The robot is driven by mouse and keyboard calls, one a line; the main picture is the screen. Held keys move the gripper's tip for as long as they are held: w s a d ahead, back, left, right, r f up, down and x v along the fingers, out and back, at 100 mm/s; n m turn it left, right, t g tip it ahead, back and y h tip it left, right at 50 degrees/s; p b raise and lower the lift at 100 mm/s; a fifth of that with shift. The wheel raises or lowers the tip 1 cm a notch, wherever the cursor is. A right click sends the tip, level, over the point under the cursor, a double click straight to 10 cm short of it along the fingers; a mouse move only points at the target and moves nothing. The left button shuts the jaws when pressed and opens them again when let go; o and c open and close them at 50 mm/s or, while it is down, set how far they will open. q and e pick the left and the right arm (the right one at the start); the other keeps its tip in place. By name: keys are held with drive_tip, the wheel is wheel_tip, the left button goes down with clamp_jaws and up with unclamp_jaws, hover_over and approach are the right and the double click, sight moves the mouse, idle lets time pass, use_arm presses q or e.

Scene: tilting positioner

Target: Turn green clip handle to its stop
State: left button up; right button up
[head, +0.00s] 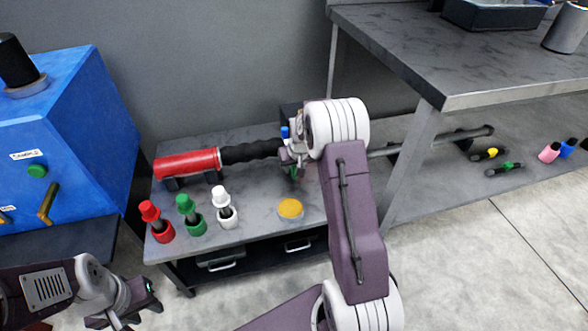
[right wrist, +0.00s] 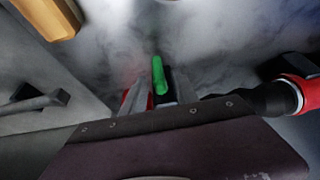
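The green clip handle (right wrist: 159,75) stands up in the middle of the right wrist view, with red beside its base. In the head view only a small green piece (head: 293,172) shows beside my right arm. My right gripper (right wrist: 160,95) is at the handle, its fingers apart on either side of it; whether they touch it is unclear. In the head view my right gripper (head: 292,152) is mostly hidden by its wrist. My left gripper (head: 128,308) is open and empty at the lower left, away from the bench.
A red cylinder (head: 187,164) with black bellows (head: 250,151) lies along the bench (head: 262,229). Red (head: 157,222), green (head: 191,215) and white (head: 224,208) capped holders stand in front, beside a yellow disc (head: 290,208). A blue cabinet (head: 70,130) stands left.

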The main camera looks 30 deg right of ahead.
clamp_jaws()
